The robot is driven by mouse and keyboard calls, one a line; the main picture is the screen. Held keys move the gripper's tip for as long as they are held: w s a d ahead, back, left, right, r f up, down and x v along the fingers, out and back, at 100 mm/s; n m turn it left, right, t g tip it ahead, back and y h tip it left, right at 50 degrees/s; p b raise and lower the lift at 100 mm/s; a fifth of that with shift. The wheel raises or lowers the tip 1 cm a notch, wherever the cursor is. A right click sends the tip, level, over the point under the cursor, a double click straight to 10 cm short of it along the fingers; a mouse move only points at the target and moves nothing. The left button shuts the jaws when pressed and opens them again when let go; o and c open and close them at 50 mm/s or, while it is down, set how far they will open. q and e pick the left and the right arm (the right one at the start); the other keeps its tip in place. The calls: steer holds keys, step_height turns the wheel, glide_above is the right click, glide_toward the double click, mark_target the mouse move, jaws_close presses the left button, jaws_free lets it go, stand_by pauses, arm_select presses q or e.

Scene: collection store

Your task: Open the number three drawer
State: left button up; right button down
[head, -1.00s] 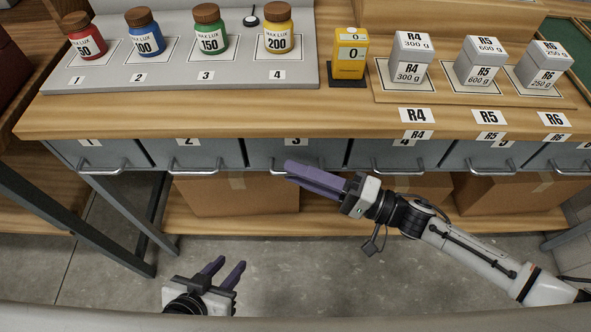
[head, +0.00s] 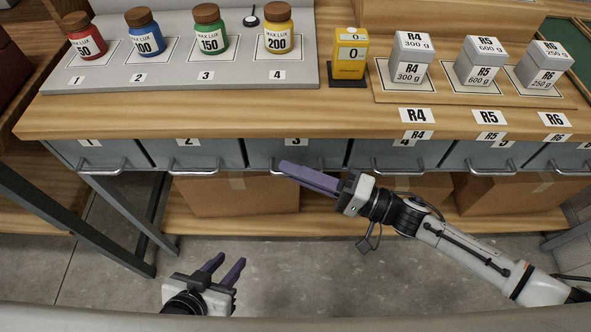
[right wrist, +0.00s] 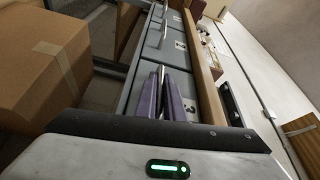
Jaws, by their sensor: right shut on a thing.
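The number three drawer (head: 262,153) has a grey front with a bar handle and a label 3 above it in the head view. Its front looks flush with its neighbours. My right gripper (head: 284,168) is at this handle, its purple fingers covering most of it. In the right wrist view, the fingers (right wrist: 165,92) are shut on the metal handle (right wrist: 160,76), beside the drawer's label 3 (right wrist: 191,109). My left gripper (head: 224,264) is open and empty, low in the head view, well apart from the drawers.
Drawer 2 (head: 210,154) and drawer 4 (head: 375,154) flank drawer three. Cardboard boxes (head: 235,196) stand on a shelf below. Labelled bottles (head: 210,42) and grey weight boxes (head: 412,58) stand on the bench top. The floor before the drawers is clear.

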arm_select(q)
steer(key=shift+s+f, duration=0.15)
steer(key=shift+s, duration=0.15)
arm_select(e)
steer(key=shift+s, duration=0.1)
stand_by(0.8)
